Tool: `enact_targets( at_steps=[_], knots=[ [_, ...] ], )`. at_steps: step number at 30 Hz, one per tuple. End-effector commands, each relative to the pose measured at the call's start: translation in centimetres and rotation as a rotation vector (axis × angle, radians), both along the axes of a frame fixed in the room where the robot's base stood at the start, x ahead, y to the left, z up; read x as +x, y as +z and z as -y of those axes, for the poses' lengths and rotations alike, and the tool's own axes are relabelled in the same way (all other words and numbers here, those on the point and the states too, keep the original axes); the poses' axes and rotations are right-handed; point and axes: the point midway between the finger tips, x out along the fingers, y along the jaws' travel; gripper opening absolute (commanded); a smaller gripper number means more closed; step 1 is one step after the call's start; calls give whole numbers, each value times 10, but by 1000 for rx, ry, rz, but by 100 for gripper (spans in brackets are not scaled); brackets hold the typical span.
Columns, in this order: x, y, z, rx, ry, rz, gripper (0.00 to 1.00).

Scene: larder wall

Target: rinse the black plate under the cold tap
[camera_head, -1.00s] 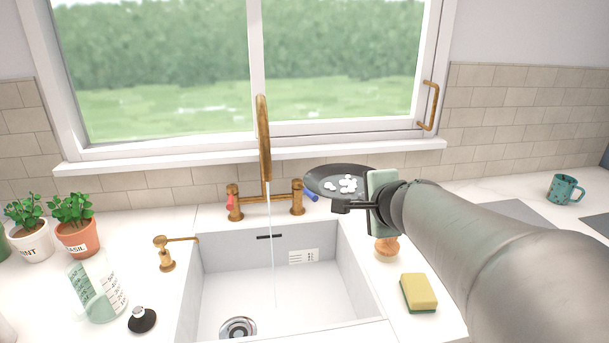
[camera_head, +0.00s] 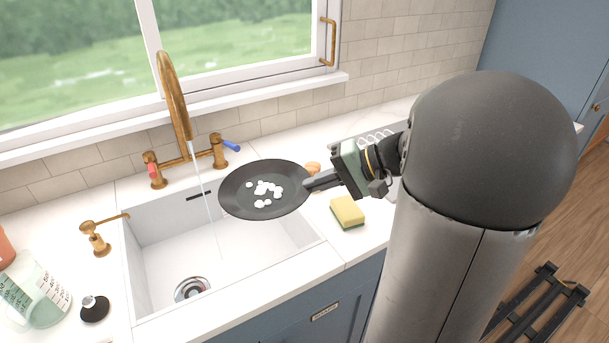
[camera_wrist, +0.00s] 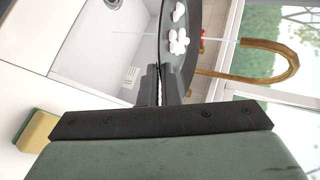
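The black plate (camera_head: 238,190) is round, with several white blobs on its upper face. It is held tilted above the right part of the sink (camera_head: 160,220). My gripper (camera_head: 312,184) is shut on its right rim. In the wrist view the fingers (camera_wrist: 160,85) pinch the edge of the plate (camera_wrist: 172,66). The brass tap (camera_head: 172,85) runs a thin stream of water (camera_head: 207,205) into the sink, just left of the plate in the head view. I see no water striking the plate. The tap has a blue lever (camera_head: 231,146) and a red lever (camera_head: 153,170).
A yellow-green sponge (camera_head: 347,212) lies on the counter right of the sink. A wooden-topped object (camera_head: 313,168) is partly hidden behind the plate. A soap dispenser (camera_head: 95,238), a black stopper (camera_head: 94,308) and a measuring jug (camera_head: 38,290) stand on the left.

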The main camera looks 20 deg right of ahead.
Motion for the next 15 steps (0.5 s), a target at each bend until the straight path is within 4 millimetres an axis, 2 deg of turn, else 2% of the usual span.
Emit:
enact_targets(
  at_steps=[15],
  knots=[
    [22, -8, -39, 1, 4, 1, 0]
  ],
)
